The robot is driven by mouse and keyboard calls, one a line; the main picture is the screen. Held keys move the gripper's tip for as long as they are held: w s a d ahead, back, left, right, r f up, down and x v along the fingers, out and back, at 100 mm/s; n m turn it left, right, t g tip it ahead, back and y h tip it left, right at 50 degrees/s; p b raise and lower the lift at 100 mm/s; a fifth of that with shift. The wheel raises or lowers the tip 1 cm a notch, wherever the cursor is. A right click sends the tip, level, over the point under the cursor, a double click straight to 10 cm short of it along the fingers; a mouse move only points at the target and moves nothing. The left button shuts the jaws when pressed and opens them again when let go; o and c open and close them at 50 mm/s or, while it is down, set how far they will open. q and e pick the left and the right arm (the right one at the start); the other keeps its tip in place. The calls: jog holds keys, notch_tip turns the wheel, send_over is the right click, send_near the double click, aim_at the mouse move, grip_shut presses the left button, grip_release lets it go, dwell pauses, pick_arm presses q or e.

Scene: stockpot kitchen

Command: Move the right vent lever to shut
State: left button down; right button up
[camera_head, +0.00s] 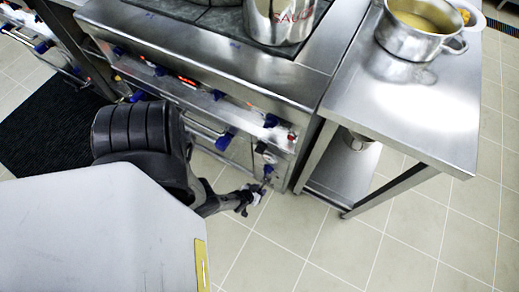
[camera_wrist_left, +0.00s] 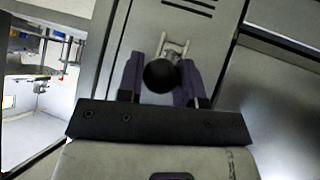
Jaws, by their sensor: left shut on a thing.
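The right vent lever shows in the left wrist view as a round black knob (camera_wrist_left: 161,76) with a pale metal bracket (camera_wrist_left: 174,48) behind it, on a grey metal panel with dark slots. My left gripper (camera_head: 262,184) is low at the right front of the stove in the head view. In the wrist view its two blue-purple fingers stand on either side of the knob, shut on the lever. The head view does not show the lever clearly. My right gripper is in neither view.
The stove front (camera_head: 215,85) carries several blue knobs and rails above my left arm. A silver pot marked "SAUCE" (camera_head: 278,22) stands on the stove. A steel table (camera_head: 405,105) with a pot (camera_head: 408,40) stands to the right. Tiled floor (camera_head: 330,245) is open below.

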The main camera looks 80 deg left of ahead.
pick_arm(q)
jog(key=c, duration=0.8)
grip_release()
jog(key=shift+w+a+r, duration=0.1)
jog(key=shift+w, duration=0.05)
jog(key=p+v, duration=0.8)
jog(key=v, duration=0.6)
